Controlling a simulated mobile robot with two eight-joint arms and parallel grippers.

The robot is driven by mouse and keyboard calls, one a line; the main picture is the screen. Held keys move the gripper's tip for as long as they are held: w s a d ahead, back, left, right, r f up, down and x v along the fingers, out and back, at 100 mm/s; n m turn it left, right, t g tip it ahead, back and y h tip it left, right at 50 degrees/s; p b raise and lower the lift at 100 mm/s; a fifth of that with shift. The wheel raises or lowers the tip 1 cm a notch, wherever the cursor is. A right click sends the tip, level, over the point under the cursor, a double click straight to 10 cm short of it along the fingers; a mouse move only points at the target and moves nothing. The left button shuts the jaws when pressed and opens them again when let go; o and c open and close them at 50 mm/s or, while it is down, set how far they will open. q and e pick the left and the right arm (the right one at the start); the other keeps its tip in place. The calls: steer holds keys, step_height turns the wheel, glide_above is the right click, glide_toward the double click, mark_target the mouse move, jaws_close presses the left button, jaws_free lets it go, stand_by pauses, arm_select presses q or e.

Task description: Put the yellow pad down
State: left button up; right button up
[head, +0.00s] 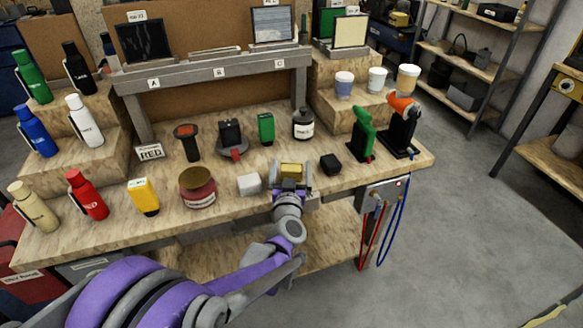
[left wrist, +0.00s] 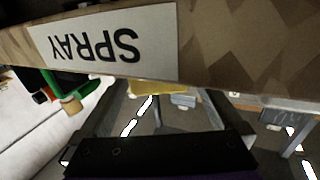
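I cannot tell whether the pad touches the bench top. My right gripper is not in view.
A white block (head: 249,184) is just left of the gripper and a black block (head: 330,164) to its right. A green box (head: 266,128) and a dark jar (head: 303,124) stand behind. In the left wrist view, a SPRAY label (left wrist: 105,45) is close to the camera.

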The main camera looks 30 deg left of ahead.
arm_select(q)
steer(key=shift+r, duration=0.25)
steer(key=v, duration=1.2)
steer(key=s+d+f+m+g+h, duration=0.2)
steer(key=s+d+m+h, duration=0.1)
steer(key=d+h, duration=0.3)
steer(key=s+d+f+m+g+h, duration=0.1)
steer(key=s+d+f+m+h, duration=0.2)
steer(key=d, duration=0.4)
steer(key=s+a+f+g, duration=0.1)
steer(key=s+f+g, duration=0.2)
steer(key=s, duration=0.4)
steer(key=s+a+f+g, duration=0.2)
steer(key=s+f+g, duration=0.2)
steer(key=s, duration=0.3)
steer(key=shift+s+a+n+g+y+p, duration=0.15)
steer(key=shift+a+n+g+y+p, duration=0.2)
steer(key=shift+g, duration=0.25)
steer(key=shift+d, duration=0.1)
